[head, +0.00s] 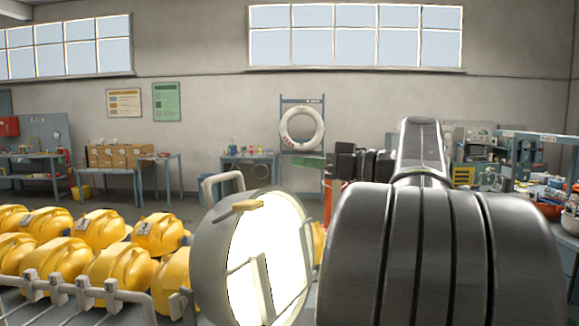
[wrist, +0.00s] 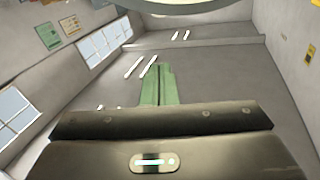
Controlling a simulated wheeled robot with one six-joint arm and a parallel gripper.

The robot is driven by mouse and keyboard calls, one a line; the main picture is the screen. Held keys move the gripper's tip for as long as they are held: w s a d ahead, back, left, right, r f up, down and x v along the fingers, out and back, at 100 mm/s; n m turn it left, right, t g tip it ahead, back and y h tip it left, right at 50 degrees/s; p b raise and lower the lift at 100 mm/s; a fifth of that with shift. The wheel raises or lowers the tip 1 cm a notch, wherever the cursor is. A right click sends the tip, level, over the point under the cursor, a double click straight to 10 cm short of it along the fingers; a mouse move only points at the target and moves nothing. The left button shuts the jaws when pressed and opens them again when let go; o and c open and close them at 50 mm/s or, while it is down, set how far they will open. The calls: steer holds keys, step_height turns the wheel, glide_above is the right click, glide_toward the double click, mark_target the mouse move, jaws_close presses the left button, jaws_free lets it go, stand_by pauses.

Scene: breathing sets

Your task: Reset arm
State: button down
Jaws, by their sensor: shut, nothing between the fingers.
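My gripper (wrist: 158,85) shows in the wrist view as two green fingers lying side by side, closed together with nothing held between them. In the head view the green fingers of my gripper (head: 310,162) point left, at the end of my dark arm, in front of the back wall. My large dark arm link fills the right foreground and hides much of what lies behind it.
Several yellow breathing-set items (head: 102,229) stand in rows in a grey rack at lower left. A round grey housing with a bright white face (head: 262,260) stands beside my arm. Workbenches (head: 35,165) line the back wall, with a lifebuoy (head: 302,128) on a stand.

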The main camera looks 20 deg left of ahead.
steer(key=shift+d, duration=0.4)
